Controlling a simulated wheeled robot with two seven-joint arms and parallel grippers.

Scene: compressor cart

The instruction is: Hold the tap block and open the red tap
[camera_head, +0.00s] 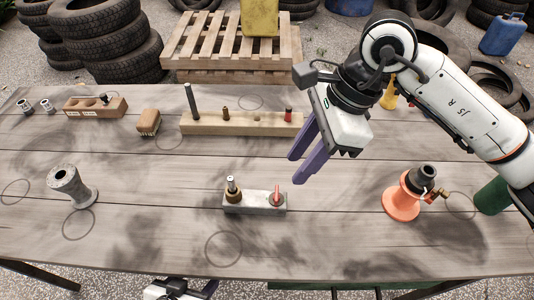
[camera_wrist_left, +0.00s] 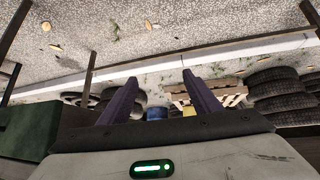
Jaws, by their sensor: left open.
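The tap block (camera_head: 256,203) is a grey block on the table's front middle. A brass-and-steel fitting (camera_head: 233,189) stands on its left end. The red tap (camera_head: 277,195) stands on its right end, its small red handle upright. My right gripper (camera_head: 298,170) hangs above and behind the block to the right, its purple fingers apart and empty, touching nothing. My left gripper shows at the bottom edge of the head view (camera_head: 182,289), low at the table's front. In the left wrist view its two purple fingers (camera_wrist_left: 160,95) are spread with nothing between them.
A wooden rail (camera_head: 240,124) with pegs lies behind the block. A grey spool (camera_head: 72,187) stands left, an orange-based fitting (camera_head: 403,200) right. A brush (camera_head: 149,122) and a wooden holder (camera_head: 95,106) lie at the back left. The table around the block is clear.

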